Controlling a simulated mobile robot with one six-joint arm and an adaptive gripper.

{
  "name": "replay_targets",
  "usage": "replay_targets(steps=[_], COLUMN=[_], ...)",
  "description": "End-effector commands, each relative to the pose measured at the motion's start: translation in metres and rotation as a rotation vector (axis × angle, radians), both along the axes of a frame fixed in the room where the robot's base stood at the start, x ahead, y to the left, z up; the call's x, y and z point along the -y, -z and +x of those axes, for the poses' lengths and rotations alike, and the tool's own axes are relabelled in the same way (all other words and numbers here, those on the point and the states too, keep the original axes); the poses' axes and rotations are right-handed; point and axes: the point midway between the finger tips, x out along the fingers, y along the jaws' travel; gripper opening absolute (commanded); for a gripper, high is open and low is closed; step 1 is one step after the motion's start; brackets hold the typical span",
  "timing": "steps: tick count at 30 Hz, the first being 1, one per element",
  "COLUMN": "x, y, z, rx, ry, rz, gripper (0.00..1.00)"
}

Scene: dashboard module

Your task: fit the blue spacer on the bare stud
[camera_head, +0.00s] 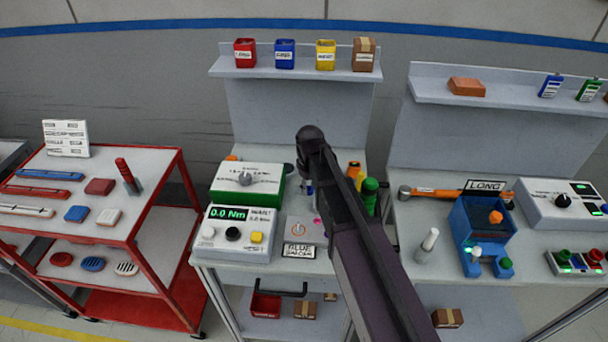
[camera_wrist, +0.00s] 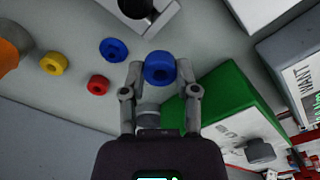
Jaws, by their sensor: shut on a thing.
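My gripper (camera_wrist: 160,72) is shut on a blue spacer (camera_wrist: 160,68), a round ring held between the two fingertips in the wrist view. It seems to be above the grey bench top. In the head view my dark arm hides most of the gripper and the held spacer. A second blue spacer (camera_wrist: 113,50) lies loose on the bench to the left, apart from the gripper. I cannot make out the bare stud for certain. A pale metal piece with a dark round part (camera_wrist: 138,8) is cut off at the wrist view's top edge.
A yellow ring (camera_wrist: 54,62) and a red ring (camera_wrist: 97,84) lie left of the gripper. A green-and-white box (camera_wrist: 235,115) stands close on the right.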

Motion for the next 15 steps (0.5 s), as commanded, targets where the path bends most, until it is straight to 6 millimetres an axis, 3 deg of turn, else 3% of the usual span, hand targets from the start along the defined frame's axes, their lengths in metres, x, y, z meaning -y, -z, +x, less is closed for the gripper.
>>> replay_targets(steps=[1,6,15], x=[0.004,0.009,0.012], y=[-0.002,-0.003,-0.004], z=[-0.012,-0.028,-0.036], rx=[0.000,0.000,0.000], ry=[0.000,0.000,0.000], rz=[0.000,0.000,0.000], gripper=[0.21,0.21,0.21])
